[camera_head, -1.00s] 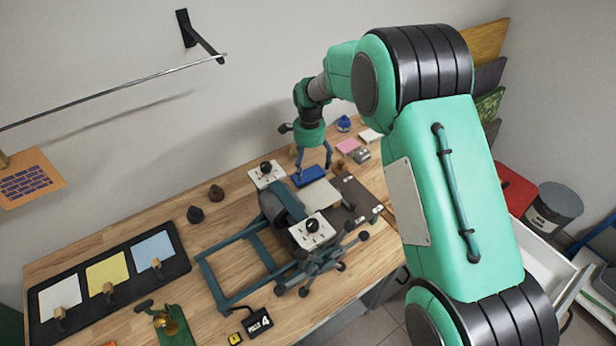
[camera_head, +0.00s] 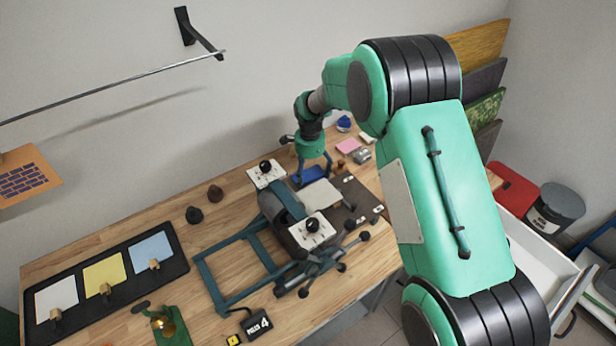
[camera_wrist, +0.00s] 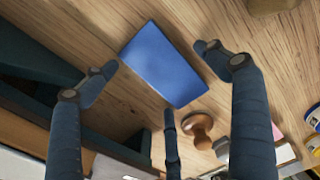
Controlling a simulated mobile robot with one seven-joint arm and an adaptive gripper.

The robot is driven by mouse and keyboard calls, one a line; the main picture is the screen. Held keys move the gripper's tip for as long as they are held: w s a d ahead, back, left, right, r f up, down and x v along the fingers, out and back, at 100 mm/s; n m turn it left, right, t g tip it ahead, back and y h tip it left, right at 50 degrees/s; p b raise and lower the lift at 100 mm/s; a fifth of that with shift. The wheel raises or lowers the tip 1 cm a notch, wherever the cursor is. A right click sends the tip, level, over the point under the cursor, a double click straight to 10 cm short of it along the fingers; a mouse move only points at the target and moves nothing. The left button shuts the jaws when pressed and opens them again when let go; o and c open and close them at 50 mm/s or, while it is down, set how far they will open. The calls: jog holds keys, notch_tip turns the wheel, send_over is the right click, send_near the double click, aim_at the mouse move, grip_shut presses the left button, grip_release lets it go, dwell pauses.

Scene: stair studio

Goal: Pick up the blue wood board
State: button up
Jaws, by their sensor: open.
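The blue wood board (camera_wrist: 163,64) is a flat blue rectangle lying on the wooden workbench. In the wrist view it sits between and a little beyond the fingers of my gripper (camera_wrist: 155,78). The fingers are spread wide apart, and no contact with the board shows. In the head view my gripper (camera_head: 314,168) is above the board (camera_head: 308,176), and its fingers partly cover the board.
A press frame (camera_head: 232,262) with white knob plates stands left of and in front of the board. A wooden stamp (camera_wrist: 198,130), a pink pad (camera_head: 348,146) and a blue jar (camera_head: 343,124) are nearby. The wall is close behind.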

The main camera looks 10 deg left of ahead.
aim_at(310, 177)
jog(key=c, duration=1.3)
jog(key=shift+o, duration=0.2)
notch_tip(310, 177, up, 10)
jog(key=p, duration=0.2)
